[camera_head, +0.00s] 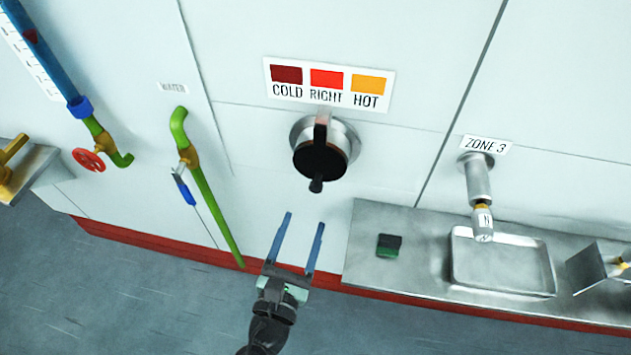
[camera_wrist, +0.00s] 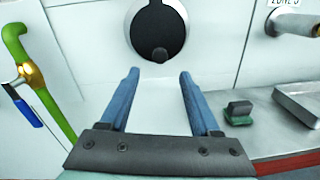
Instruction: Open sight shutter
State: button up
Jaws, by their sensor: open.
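The sight shutter (camera_head: 320,160) is a round black disc over a metal ring on the white wall, below the COLD, RIGHT, HOT label (camera_head: 329,84). A black knob (camera_head: 316,186) sits at its lower edge. In the wrist view the shutter (camera_wrist: 157,28) is at the top centre, with its knob (camera_wrist: 160,54) just above the space between my fingertips. My gripper (camera_head: 302,220) is open and empty, below and apart from the knob. Its two blue fingers also show in the wrist view (camera_wrist: 158,75). The disc covers the middle of the ring.
A green pipe (camera_head: 209,195) with a blue-handled valve runs down at the left. At the right, a metal shelf (camera_head: 400,275) holds a dark green block (camera_head: 389,245) and a tray (camera_head: 500,285) under the ZONE 3 spout (camera_head: 477,180). The wall around the shutter is clear.

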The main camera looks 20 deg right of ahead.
aim_at(315, 191)
jog(key=x, duration=1)
grip_shut()
dwell(1.2)
